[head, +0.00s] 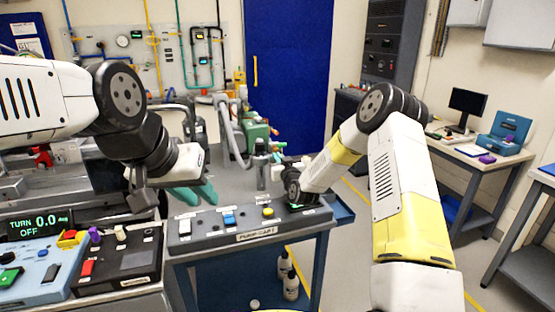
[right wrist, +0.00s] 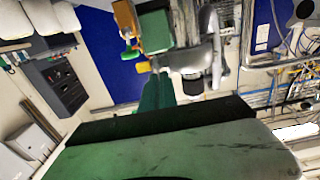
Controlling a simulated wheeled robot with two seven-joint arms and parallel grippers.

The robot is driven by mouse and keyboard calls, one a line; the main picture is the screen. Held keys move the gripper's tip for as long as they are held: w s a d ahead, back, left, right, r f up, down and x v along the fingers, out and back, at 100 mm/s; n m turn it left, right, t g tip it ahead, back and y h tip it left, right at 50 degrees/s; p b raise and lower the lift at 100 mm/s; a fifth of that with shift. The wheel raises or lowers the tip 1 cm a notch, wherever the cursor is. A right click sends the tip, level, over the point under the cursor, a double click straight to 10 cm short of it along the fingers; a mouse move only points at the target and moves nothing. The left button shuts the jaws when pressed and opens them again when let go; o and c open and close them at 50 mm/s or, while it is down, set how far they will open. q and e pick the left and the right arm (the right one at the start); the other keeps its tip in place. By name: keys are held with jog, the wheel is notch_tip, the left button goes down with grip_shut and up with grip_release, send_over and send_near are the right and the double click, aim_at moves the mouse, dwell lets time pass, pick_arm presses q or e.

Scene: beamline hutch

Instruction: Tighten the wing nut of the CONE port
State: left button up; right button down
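I cannot make out a CONE label or a wing nut in either view. A grey upright metal fitting (head: 261,165) stands on the bench behind the pump-cart panel (head: 222,243), but I cannot tell whether it is the CONE port. My left gripper (head: 143,203) hangs at the left, above the control boxes and well left of the fitting; its finger opening is unclear. My right gripper (head: 301,203) is low at the right end of the pump-cart panel, right of the fitting. Its fingers are mostly hidden by the wrist, and I see nothing held.
The panel carries white, blue and yellow buttons. A green pump (head: 258,135) and a grey hose (head: 228,135) stand behind it; the pump also shows in the right wrist view (right wrist: 154,32). Teal shapes (head: 190,194) lie on the bench. A display box (head: 40,224) stands far left.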

jog(key=shift+d+m, duration=0.1)
jog(key=shift+m, duration=0.2)
jog(key=f+m, duration=0.1)
jog(key=m, duration=0.7)
jog(key=d+f+m, duration=0.1)
jog(key=m, duration=0.7)
jog(key=f+m, duration=0.1)
jog(key=m, duration=0.7)
jog(key=shift+w+d, duration=0.2)
jog(key=shift+w, duration=0.05)
dwell(0.4)
jog(key=c, duration=1.9)
grip_release()
jog(key=shift+s, duration=0.15)
